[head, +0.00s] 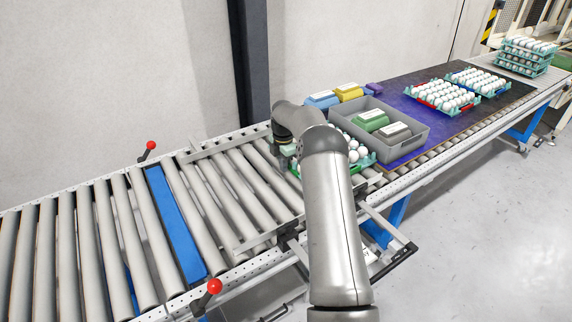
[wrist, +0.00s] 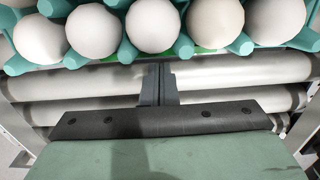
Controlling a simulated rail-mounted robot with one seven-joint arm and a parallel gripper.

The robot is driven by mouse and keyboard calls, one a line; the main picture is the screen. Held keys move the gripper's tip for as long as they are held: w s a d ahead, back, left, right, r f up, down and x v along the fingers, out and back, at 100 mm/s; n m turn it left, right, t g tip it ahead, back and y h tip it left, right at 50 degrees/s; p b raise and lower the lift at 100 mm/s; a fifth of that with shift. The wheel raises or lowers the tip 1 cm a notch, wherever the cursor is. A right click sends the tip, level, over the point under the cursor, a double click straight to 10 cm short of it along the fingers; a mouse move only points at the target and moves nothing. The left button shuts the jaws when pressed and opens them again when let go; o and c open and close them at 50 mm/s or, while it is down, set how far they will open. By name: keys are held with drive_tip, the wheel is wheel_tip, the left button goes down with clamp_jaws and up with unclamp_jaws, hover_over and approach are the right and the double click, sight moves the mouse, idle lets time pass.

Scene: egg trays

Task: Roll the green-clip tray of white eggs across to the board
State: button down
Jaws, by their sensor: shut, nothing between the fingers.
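The teal tray (head: 369,161) of white eggs sits on the rollers, partly hidden behind my arm in the head view. In the wrist view the tray (wrist: 127,50) fills the top edge, with a row of eggs and a bit of green clip (wrist: 203,51) low on its near side. My gripper (wrist: 157,72) is shut and empty, its fingertips close to the tray's near side; I cannot tell whether they touch. In the head view my gripper (head: 286,158) is at the tray's left end. The dark blue board (head: 398,150) lies farther right along the line.
A grey crate (head: 416,141) with green and grey cartons stands beside the tray. Blue and yellow cartons (head: 322,99) are behind it. Red-clip (head: 421,103) and blue-clip (head: 459,84) egg trays sit on the board. Bare rollers (head: 90,240) extend left.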

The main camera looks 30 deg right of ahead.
drive_tip(key=a, duration=0.1)
drive_tip(key=a+r, duration=0.1)
drive_tip(key=shift+s+a+r, duration=0.1)
drive_tip(key=shift+a, duration=0.3)
wheel_tip(320, 180, up, 9)
drive_tip(key=b, duration=0.1)
drive_tip(key=s+a+r+m, duration=0.4)
drive_tip(key=s+a, duration=0.3)
drive_tip(key=a, duration=0.1)
drive_tip(key=s+a+r+m, duration=0.3)
drive_tip(key=s+a+r, duration=0.2)
drive_tip(key=s+a, duration=0.2)
drive_tip(key=s+a+f+m, duration=0.2)
drive_tip(key=s+m, duration=0.2)
drive_tip(key=s, duration=0.6)
drive_tip(key=s+a+f+m, duration=0.1)
drive_tip(key=s+m, duration=0.3)
drive_tip(key=s, duration=0.5)
drive_tip(key=s+a+f+m, duration=0.2)
drive_tip(key=s+a+m, duration=0.2)
drive_tip(key=s, duration=0.6)
drive_tip(key=shift+s+f, duration=0.3)
drive_tip(key=shift+f, duration=0.05)
drive_tip(key=shift+a, duration=0.1)
